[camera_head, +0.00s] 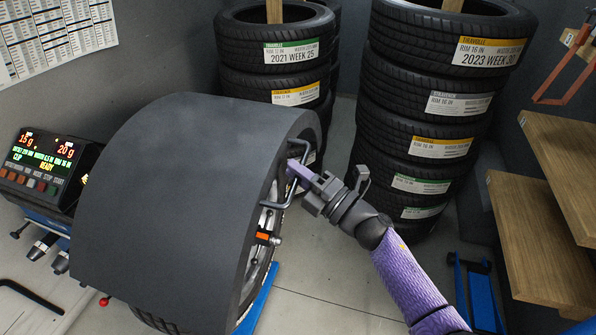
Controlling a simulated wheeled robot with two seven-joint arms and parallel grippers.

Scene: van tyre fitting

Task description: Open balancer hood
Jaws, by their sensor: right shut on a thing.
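The balancer hood (175,180) is a large dark grey curved cover on the left, down over a wheel (258,275) whose tyre and rim show at its open right side. A bent grey handle (273,204) stands out from the hood's right edge. My right gripper (294,170) reaches in from the lower right and is shut on the handle; its fingers hide part of the bar. My left gripper is not in view.
The balancer's lit display panel (43,165) stands left of the hood. Tall tyre stacks (415,135) stand behind, and wooden shelves (545,215) are on the right. A blue stand (478,290) is on the floor at lower right.

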